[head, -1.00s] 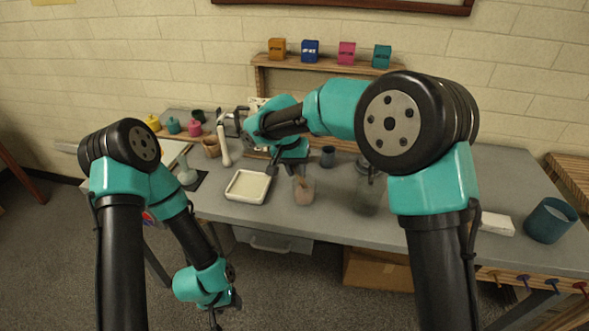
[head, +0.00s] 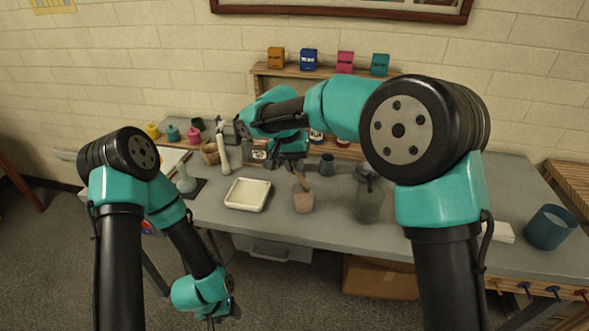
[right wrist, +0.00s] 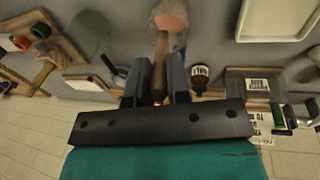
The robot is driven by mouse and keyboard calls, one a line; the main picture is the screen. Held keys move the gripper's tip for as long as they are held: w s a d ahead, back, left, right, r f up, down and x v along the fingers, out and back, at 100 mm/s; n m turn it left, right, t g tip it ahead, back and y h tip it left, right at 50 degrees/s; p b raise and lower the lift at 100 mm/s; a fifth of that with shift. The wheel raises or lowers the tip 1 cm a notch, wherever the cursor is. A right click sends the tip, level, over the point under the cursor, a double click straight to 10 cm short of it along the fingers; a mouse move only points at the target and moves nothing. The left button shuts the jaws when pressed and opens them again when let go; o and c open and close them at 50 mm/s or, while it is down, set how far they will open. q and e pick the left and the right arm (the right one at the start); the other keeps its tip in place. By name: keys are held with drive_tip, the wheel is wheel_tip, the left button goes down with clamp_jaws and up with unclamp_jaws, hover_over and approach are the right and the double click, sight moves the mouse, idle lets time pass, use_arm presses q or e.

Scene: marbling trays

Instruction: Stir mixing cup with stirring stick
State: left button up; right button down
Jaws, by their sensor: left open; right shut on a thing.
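The mixing cup (head: 303,202) is a small pinkish cup standing on the grey table, right of the white tray. My right gripper (head: 296,168) is above the cup and shut on the brown stirring stick (head: 300,180). The stick slants down, with its lower end inside the cup's mouth. In the right wrist view, the stick (right wrist: 160,68) sits between the two dark fingers and runs to the cup (right wrist: 171,16) at the top edge. The cup's inside is not clear. My left gripper (head: 218,317) is open and empty, low in front of the table, partly cut by the frame edge.
The white tray (head: 232,206) lies left of the cup. A grey-green jar (head: 370,205) stands to the right, and a small dark cup (head: 327,164) behind. A wooden rack with coloured boxes (head: 308,60) stands at the back. A teal container (head: 550,227) is far right.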

drive_tip(key=shift+d+v, duration=0.25)
drive_tip(key=shift+v, duration=1)
drive_tip(key=shift+d+v, duration=0.25)
drive_tip(key=shift+v, duration=1)
drive_tip(key=shift+w+r, duration=0.1)
